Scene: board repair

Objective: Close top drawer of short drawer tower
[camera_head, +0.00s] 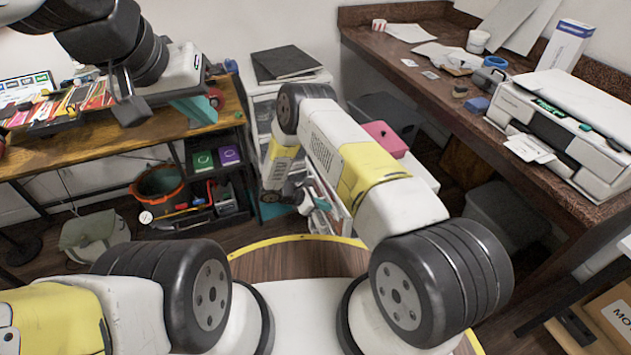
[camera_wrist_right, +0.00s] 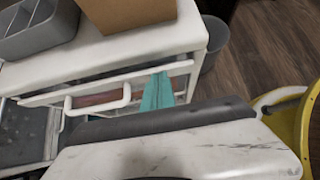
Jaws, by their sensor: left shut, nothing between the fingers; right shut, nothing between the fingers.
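The short drawer tower (camera_wrist_right: 120,52) is white and fills the upper left of the right wrist view. Its top drawer (camera_wrist_right: 98,100) has a white loop handle with a reddish-brown patch behind it. A narrow gap shows under the tower's top; how far the drawer stands out is hard to tell. My right gripper (camera_wrist_right: 158,90) is shut and empty, its teal tip at the drawer front, right of the handle; I cannot tell if they touch. In the head view my right arm hides much of the tower. My left gripper (camera_head: 197,110) is shut and empty over the left workbench.
A grey organizer (camera_wrist_right: 35,28) and a cardboard box (camera_wrist_right: 128,12) stand on the tower. A taller drawer unit (camera_head: 262,100) with black folders stands left of it. A brown counter (camera_head: 430,95) with a printer (camera_head: 560,125) runs along the right. Wooden floor (camera_wrist_right: 255,55) shows beside the tower.

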